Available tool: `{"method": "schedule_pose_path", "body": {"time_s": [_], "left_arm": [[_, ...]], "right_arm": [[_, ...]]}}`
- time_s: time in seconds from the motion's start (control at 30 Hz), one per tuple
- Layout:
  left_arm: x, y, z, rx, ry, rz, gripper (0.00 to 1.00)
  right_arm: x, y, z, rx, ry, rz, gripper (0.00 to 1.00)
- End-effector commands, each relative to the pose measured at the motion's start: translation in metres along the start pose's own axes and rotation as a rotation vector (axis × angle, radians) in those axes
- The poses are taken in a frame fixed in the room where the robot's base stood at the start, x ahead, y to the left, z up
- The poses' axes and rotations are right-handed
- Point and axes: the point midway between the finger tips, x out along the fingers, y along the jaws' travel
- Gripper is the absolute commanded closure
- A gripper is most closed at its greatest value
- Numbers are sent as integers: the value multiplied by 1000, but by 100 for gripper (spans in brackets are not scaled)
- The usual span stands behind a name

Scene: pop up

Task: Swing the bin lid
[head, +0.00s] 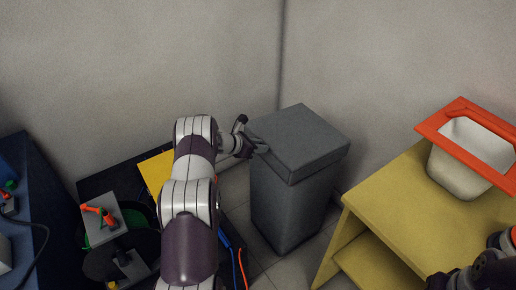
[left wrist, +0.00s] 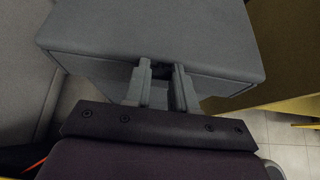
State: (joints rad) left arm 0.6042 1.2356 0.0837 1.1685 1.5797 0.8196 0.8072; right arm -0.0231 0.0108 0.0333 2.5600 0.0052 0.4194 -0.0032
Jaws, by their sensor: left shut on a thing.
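The grey bin (head: 285,210) stands upright on the floor near the wall corner. Its square grey lid (head: 302,135) sits level on top and looks closed; it also fills the upper left wrist view (left wrist: 120,28). My left gripper (head: 264,147) is at the lid's front-left edge. In the left wrist view my left gripper's two fingers (left wrist: 162,76) are close together at the lid's front rim, shut on it. Dark parts of my right arm show at the lower right corner of the head view; its fingers are not clear.
A yellow table (head: 385,205) stands right of the bin, with a white tub with an orange rim (head: 470,155) on it. A dark blue cabinet (head: 40,190) is at the far left. An orange-handled tool (head: 98,213) lies on a grey stand left of my arm.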

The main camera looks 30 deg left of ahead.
Motion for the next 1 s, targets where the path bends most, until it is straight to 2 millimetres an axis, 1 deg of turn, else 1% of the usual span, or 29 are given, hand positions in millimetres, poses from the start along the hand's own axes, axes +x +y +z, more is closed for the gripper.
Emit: {"method": "schedule_pose_path", "body": {"time_s": [0.03,0.6,0.8,1.0], "left_arm": [[-4,1,9,3,-4,2,94],[-22,1,58,5,-6,2,94],[-26,1,68,3,-5,2,94],[-26,1,68,3,-5,2,94]], "right_arm": [[-5,0,-1,0,0,0,57],[-31,0,-4,0,0,0,57],[-36,0,-4,0,0,0,57],[-36,0,-4,0,0,0,57]]}}
